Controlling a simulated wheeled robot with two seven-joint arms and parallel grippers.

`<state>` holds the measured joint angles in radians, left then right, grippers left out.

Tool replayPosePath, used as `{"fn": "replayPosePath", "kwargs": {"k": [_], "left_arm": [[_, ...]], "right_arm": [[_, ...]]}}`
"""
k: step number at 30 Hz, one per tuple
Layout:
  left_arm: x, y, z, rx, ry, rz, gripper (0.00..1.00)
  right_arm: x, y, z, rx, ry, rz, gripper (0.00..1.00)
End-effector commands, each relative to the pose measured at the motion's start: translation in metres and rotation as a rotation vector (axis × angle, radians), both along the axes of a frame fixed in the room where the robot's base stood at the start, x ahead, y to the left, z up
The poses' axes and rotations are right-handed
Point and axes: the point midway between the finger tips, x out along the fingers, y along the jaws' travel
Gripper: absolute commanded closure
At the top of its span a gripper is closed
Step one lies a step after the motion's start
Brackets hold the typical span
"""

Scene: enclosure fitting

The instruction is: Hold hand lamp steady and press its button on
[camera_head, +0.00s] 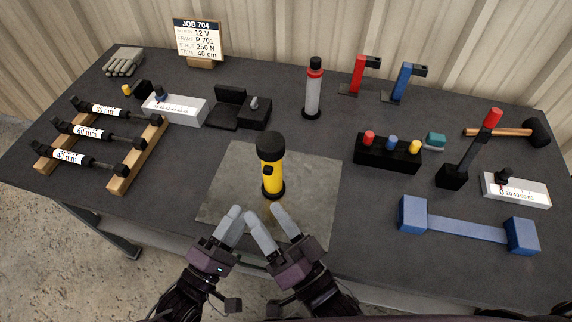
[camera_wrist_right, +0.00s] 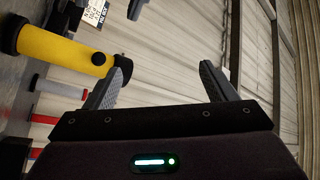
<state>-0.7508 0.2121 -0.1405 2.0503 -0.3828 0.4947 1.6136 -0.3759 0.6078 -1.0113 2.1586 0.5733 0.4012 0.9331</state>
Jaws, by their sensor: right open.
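The hand lamp (camera_head: 272,178) is yellow with a black head and a black base. It stands upright on the grey mat (camera_head: 315,185), with a dark button (camera_head: 267,170) on its left side. In the right wrist view the lamp (camera_wrist_right: 62,48) lies sideways at the upper left, beyond one finger. My right gripper (camera_head: 264,211) is open and empty, just in front of the lamp's base. It also shows in the right wrist view (camera_wrist_right: 165,78). My left gripper (camera_head: 234,212) is left of it, apart from the lamp; its fingers overlap in view, hiding any gap.
Behind the lamp stand a grey-and-red bottle (camera_head: 313,92) and a black fixture (camera_head: 240,108). A rack with several labelled bars (camera_head: 95,135) is at left. A button block (camera_head: 388,153) and a blue bar (camera_head: 465,227) are at right. The mat around the lamp is clear.

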Motion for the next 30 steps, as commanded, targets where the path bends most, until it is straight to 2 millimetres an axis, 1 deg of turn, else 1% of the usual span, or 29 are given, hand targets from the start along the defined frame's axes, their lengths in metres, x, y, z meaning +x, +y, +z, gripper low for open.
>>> {"fn": "replayPosePath", "kwargs": {"k": [3,9,12,15,18,21,23,30], "left_arm": [[0.000,0.000,0.000,0.000,0.000,0.000,0.64],[0.000,0.000,0.000,0.000,0.000,0.000,0.64],[0.000,0.000,0.000,0.000,0.000,0.000,0.64],[0.000,0.000,0.000,0.000,0.000,0.000,0.64],[0.000,0.000,0.000,0.000,0.000,0.000,0.64],[0.000,0.000,0.000,0.000,0.000,0.000,0.64],[0.000,0.000,0.000,0.000,0.000,0.000,0.64],[0.000,0.000,0.000,0.000,0.000,0.000,0.64]], "right_arm": [[0.029,-0.003,0.003,-0.188,-0.047,-0.068,0.22],[0.077,-0.016,0.008,-0.566,-0.131,-0.167,0.22],[0.093,-0.024,0.010,-0.723,-0.165,-0.192,0.22],[0.103,-0.030,0.011,-0.830,-0.187,-0.206,0.22],[0.109,-0.032,0.011,-0.888,-0.201,-0.213,0.22],[0.116,-0.031,0.011,-0.910,-0.205,-0.215,0.22],[0.123,-0.028,0.012,-0.909,-0.207,-0.216,0.22],[0.156,-0.010,0.012,-0.907,-0.207,-0.214,0.22]]}}
